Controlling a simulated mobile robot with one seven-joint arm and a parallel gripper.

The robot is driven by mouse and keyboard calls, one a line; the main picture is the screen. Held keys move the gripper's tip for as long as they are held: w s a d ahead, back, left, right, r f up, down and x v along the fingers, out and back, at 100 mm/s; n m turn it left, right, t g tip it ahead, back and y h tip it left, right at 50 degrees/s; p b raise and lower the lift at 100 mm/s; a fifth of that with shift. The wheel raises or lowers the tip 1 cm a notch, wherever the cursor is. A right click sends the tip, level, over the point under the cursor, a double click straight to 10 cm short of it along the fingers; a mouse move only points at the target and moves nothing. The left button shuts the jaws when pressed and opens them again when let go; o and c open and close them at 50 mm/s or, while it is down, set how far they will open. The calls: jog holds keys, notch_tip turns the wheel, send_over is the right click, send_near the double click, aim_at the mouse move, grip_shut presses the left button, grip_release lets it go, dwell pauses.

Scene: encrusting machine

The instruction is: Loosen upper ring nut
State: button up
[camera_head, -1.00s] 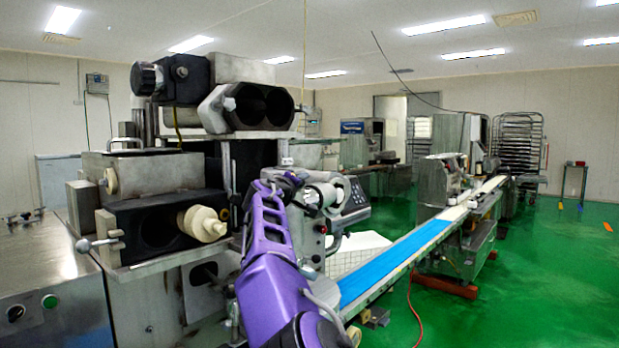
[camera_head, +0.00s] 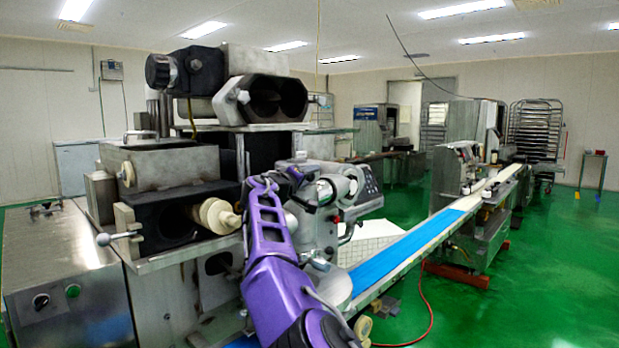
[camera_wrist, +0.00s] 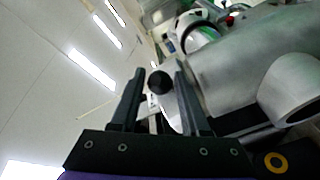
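The grey machine head at the right of my arm carries a metal cylinder with a pale ring (camera_head: 325,192). I take this for the upper ring nut, but cannot be sure. In the wrist view a light ring with a dark inside (camera_wrist: 197,36) shows at the upper right, beyond the fingertips. My gripper (camera_wrist: 158,76) is open. A round dark knob (camera_wrist: 160,82) appears between its fingertips, with gaps to both fingers; its depth is hard to judge. In the head view my purple arm reaches up to this head, and the gripper is hardly visible there.
A large grey cylindrical housing (camera_wrist: 245,65) lies close to the right finger. A blue conveyor belt (camera_head: 405,252) runs off to the right. The steel machine block with a cream knob (camera_head: 216,215) stands left of my arm. Green floor (camera_head: 540,290) is open at the right.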

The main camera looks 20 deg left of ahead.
jog(key=shift+s+a+f+b, duration=0.2)
jog(key=shift+s+b, duration=0.4)
jog(key=shift+b, duration=0.2)
jog(key=s+a+b, duration=0.2)
jog(key=s+b, duration=0.3)
jog(key=s, duration=1.1)
jog(key=shift+a+r, duration=0.2)
